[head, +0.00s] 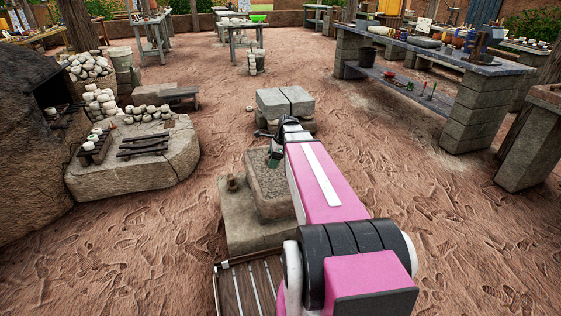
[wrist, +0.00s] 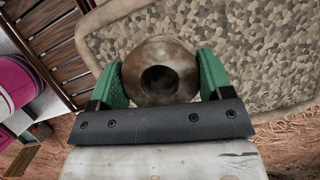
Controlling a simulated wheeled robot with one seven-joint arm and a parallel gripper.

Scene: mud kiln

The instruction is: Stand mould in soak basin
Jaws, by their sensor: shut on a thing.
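The mould is a round, brown, worn piece (wrist: 160,50) with a dark hole in its end. In the wrist view it sits between the green fingers of my gripper (wrist: 158,80), which is shut on it. The soak basin (head: 277,208) is a grey stone trough with a pebbly-looking inside, and its pale rim (wrist: 108,18) runs beside and behind the mould in the wrist view. In the head view my gripper (head: 273,158) is over the basin's far part. My arm hides the basin's right side. I cannot tell how high the mould is above it.
A small brown object (head: 232,184) stands on the stone slab (head: 240,235) left of the basin. Grey blocks (head: 285,102) stand beyond. A slatted wooden platform (head: 247,290) is in front. A long bench (head: 430,55) stands right, and open ground lies between.

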